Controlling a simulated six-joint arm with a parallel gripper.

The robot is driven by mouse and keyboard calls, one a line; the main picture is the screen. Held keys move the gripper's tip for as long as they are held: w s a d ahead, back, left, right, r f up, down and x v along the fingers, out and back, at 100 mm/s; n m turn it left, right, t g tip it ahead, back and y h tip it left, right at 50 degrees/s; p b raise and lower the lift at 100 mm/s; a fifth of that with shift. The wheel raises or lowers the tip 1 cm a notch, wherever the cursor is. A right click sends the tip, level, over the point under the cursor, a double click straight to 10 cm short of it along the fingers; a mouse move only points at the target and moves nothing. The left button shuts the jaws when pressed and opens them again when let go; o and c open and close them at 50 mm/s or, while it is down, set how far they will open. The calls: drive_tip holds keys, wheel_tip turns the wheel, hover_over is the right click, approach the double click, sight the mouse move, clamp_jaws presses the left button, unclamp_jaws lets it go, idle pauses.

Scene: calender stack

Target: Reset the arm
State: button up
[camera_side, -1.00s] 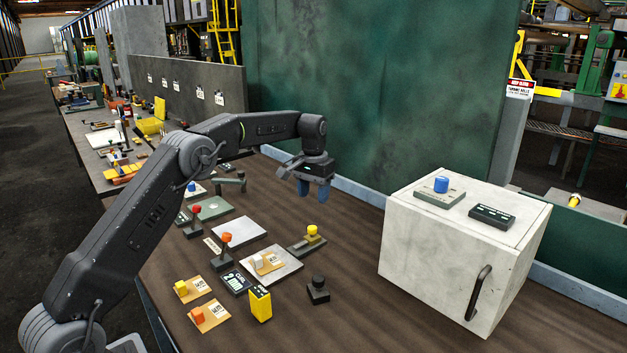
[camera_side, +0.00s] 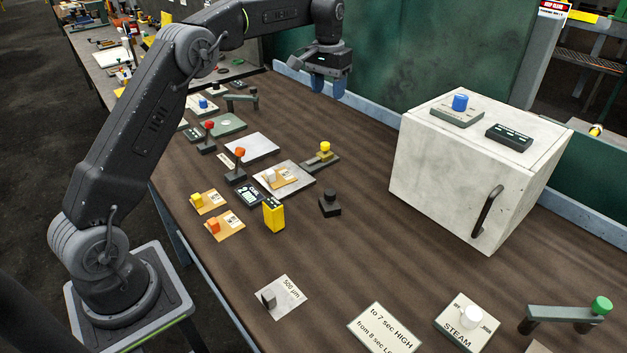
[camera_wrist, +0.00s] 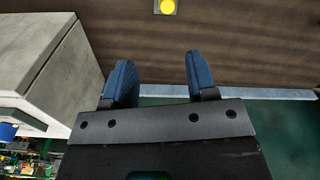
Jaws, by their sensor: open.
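My gripper (camera_side: 329,86) hangs from my bent arm, above the back edge of the brown bench (camera_side: 330,260). Its two blue fingers point down, apart, with nothing between them. In the wrist view my gripper (camera_wrist: 157,62) also shows an empty gap between the fingers. The fingers are clear of the bench objects. Nearest in front of them is a yellow-knobbed lever (camera_side: 325,148), whose yellow top (camera_wrist: 167,6) shows at the top edge of the wrist view.
A white cabinet (camera_side: 440,185) with a dark handle stands right of the gripper, a blue button (camera_side: 460,102) on top. Levers, plates and a yellow box (camera_side: 274,214) crowd the bench's left half. A green panel (camera_side: 430,60) rises behind.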

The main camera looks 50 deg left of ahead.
drive_tip(key=s+d+r+m+t, duration=0.1)
drive_tip(key=s+d+r, duration=0.4)
drive_tip(key=s, duration=0.3)
drive_tip(key=s+d+r+t, duration=0.2)
drive_tip(key=s+d+r, duration=0.3)
drive_tip(key=s, duration=0.3)
drive_tip(key=s+d+f+m+t, duration=0.1)
drive_tip(key=s+f, duration=0.3)
drive_tip(key=s, duration=0.6)
drive_tip(key=s+d+f+t, duration=0.1)
drive_tip(key=s+d+f, duration=0.2)
drive_tip(key=s, duration=0.7)
drive_tip(key=shift+d+f+m, duration=0.4)
drive_tip(key=shift+d, duration=0.3)
drive_tip(key=shift+w, duration=0.1)
